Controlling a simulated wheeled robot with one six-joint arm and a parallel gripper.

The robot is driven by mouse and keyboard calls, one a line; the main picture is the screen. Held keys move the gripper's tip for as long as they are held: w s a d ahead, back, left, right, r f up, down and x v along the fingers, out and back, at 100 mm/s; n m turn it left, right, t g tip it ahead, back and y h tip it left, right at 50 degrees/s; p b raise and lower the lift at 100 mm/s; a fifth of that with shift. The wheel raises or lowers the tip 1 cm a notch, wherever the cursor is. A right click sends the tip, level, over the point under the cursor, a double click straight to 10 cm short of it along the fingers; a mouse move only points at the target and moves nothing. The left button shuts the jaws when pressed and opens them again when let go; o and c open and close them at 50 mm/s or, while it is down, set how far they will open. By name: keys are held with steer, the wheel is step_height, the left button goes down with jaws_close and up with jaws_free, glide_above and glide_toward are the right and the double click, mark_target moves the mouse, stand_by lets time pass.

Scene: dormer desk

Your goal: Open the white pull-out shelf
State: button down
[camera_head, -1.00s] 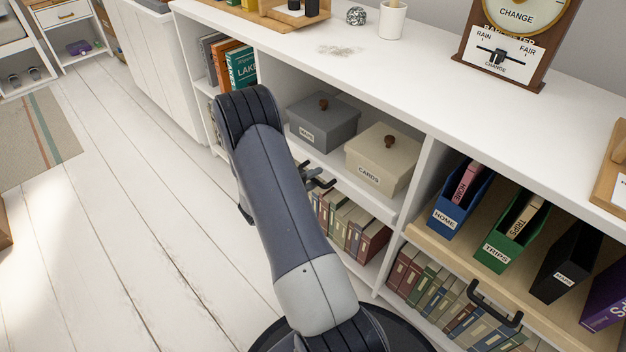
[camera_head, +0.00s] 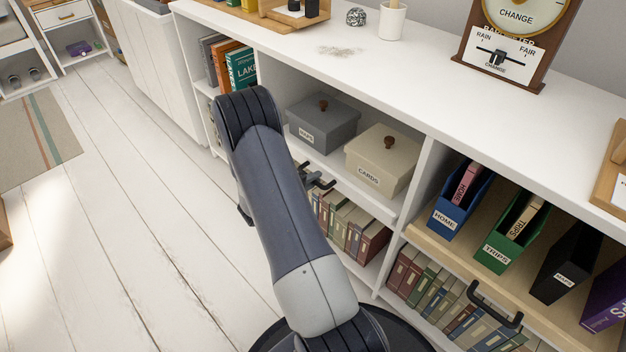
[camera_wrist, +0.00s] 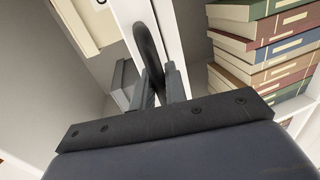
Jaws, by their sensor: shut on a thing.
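The white pull-out shelf (camera_head: 352,187) bears a grey lidded box (camera_head: 322,124) and a cream lidded box (camera_head: 383,158). Its dark handle (camera_head: 318,180) shows at the front edge beside my arm, which hides part of the shelf and handle. In the wrist view the dark handle (camera_wrist: 148,50) stands between my gripper's fingers (camera_wrist: 160,84), and the white shelf front (camera_wrist: 167,28) is just behind it. My gripper is shut on the handle. The shelf appears roughly level with the cabinet's front.
Books (camera_head: 352,226) stand below the white shelf. To the right, a wooden shelf (camera_head: 460,257) with its own dark handle (camera_head: 496,305) holds several magazine files. The cabinet top (camera_head: 420,88) carries a barometer (camera_head: 513,40) and a white cup (camera_head: 392,19). The plank floor (camera_head: 120,190) at left is clear.

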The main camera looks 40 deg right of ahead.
steer(key=f+b+v, duration=0.2)
steer(key=v, duration=1)
steer(key=a+f+b+v, duration=0.1)
steer(key=f+b+v, duration=0.1)
steer(key=v, duration=1)
steer(key=shift+s+f+b, duration=0.25)
steer(key=shift+f+b, duration=0.15)
steer(key=shift+f, duration=0.1)
steer(key=shift+a, duration=0.15)
steer(key=c, duration=1.5)
jaws_free()
steer(key=shift+c, duration=0.2)
steer(key=p+v, duration=0.3)
steer(key=v, duration=0.7)
steer(key=shift+a, duration=0.4)
steer(key=shift+r, duration=0.1)
